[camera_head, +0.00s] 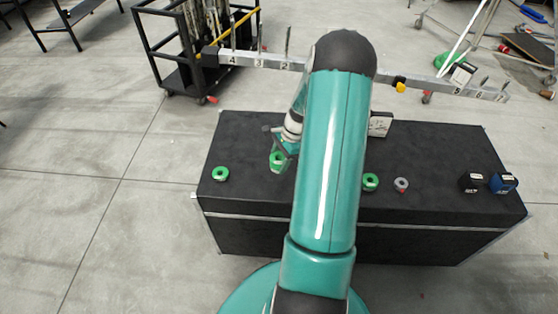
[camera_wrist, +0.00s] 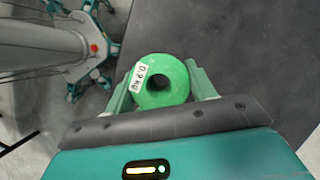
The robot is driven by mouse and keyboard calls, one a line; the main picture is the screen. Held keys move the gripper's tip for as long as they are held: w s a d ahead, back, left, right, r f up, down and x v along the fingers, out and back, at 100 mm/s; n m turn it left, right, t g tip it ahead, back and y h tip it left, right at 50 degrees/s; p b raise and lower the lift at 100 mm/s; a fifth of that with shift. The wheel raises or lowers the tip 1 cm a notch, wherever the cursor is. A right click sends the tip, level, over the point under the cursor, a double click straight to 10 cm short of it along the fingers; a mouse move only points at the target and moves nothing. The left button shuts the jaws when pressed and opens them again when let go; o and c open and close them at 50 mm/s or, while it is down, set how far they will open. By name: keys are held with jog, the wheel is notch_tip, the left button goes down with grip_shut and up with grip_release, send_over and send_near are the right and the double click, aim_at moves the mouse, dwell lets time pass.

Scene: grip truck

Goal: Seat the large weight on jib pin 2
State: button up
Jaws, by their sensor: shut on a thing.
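My gripper (camera_head: 282,148) is shut on a green ring-shaped weight (camera_wrist: 165,76). In the wrist view the weight sits between the two fingers, its centre hole showing and a white label reading about 0.9 kg on its face. In the head view the held weight (camera_head: 277,163) is over the left part of the black case; its height above the top is hard to tell. The metal jib (camera_head: 262,61) runs behind the case. Jib pin 2 (camera_head: 287,42) stands upright above the number 2, just left of my arm, and looks bare. My arm hides the jib's middle.
On the black case (camera_head: 250,200) lie a green ring (camera_head: 220,174) at left, another green ring (camera_head: 370,182), a grey ring (camera_head: 401,185), a black block (camera_head: 471,182) and a blue block (camera_head: 504,183) at right. A black rack trolley (camera_head: 165,60) stands behind the jib's left end.

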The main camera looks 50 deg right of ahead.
jog(key=shift+r, duration=0.2)
notch_tip(320, 180, up, 7)
dwell(1.2)
